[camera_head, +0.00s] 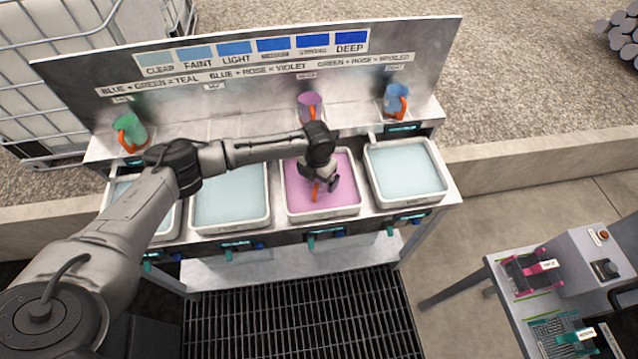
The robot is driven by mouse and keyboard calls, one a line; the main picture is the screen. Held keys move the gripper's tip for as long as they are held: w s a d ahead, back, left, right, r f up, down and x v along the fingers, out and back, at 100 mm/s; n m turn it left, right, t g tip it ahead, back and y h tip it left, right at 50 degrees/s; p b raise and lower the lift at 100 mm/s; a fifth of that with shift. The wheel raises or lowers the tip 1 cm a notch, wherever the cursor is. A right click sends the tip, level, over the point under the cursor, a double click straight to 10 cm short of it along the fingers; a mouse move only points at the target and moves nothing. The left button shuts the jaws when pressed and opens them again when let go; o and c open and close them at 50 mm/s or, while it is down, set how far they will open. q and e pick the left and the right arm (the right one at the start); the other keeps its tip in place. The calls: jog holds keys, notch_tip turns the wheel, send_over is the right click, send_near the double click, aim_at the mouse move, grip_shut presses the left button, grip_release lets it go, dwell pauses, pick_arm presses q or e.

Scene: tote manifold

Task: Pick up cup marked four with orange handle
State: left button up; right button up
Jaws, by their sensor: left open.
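My left gripper (318,186) reaches in from the left and points down over the tub of pink liquid (347,210). It is open. An orange piece (315,191) like a cup handle shows at its fingers; the gripper hides most of what it belongs to, and I cannot tell whether they touch. On the shelf behind stand a green cup (135,128), a violet cup (310,103) and a blue cup (398,90), each with an orange handle. I cannot read a number on any cup. My right gripper is out of view.
Tubs of pale blue liquid (230,224) (408,201) flank the pink one. A labelled backboard (260,75) rises behind the shelf. Taps (326,234) line the front edge above a floor grate (300,315). A side table (500,290) with racks stands at lower right.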

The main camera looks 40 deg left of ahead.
pick_arm(q)
jog(key=shift+f, duration=0.25)
jog(key=c, duration=1)
jog(key=shift+r, duration=0.1)
jog(key=shift+c, duration=0.2)
jog(key=shift+r, duration=0.1)
